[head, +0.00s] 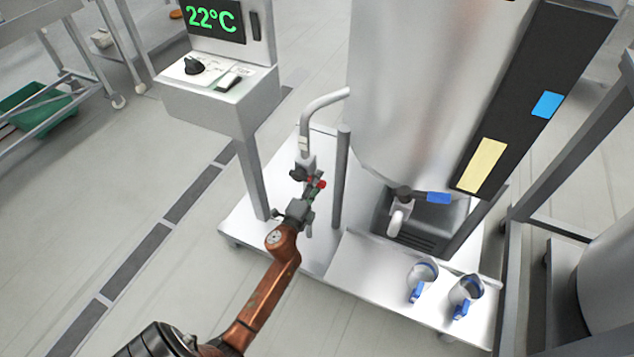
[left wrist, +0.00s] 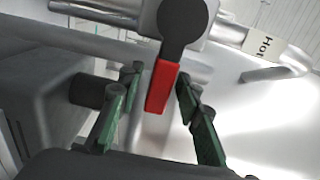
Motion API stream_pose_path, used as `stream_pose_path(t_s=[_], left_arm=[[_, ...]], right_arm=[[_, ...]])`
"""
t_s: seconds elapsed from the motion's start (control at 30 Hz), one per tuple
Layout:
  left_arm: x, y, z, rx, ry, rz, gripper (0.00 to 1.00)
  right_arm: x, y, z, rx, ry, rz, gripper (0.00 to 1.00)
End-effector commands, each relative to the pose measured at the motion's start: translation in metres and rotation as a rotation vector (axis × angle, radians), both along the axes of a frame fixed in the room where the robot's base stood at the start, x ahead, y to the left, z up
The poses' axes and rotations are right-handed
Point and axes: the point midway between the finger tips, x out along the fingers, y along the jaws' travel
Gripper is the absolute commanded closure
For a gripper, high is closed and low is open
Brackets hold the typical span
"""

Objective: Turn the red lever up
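The red lever (left wrist: 161,87) hangs from a dark round hub (left wrist: 182,22) on a metal pipe valve in the left wrist view. In the head view my left gripper (head: 315,183) is at the valve below the curved pipe, and only a little of the red lever (head: 322,184) shows. My right gripper is not in view.
A large steel tank (head: 420,90) with a blue-handled tap (head: 438,198) stands to the right. Two metal jugs with blue handles (head: 416,290) (head: 461,309) stand on a white platform (head: 365,275). A control box (head: 220,95) reading 22°C is at upper left. Open floor lies at left.

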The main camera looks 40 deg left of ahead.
Motion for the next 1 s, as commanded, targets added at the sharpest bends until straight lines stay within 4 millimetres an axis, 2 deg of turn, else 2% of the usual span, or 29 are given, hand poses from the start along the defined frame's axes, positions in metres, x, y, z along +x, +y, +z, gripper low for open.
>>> stream_pose_path(t_s=[0.07, 0.43, 1.0], left_arm=[[-0.0002, 0.0001, -0.0001, 0.000, 0.000, 0.000, 0.75], [-0.0005, 0.0002, -0.0003, 0.000, 0.000, 0.000, 1.00], [0.0018, -0.0036, 0.0003, -0.009, -0.001, -0.005, 1.00]], right_arm=[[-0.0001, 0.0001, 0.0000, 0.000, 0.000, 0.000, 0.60], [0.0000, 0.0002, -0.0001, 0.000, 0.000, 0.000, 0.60], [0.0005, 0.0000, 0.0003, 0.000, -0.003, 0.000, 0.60]])
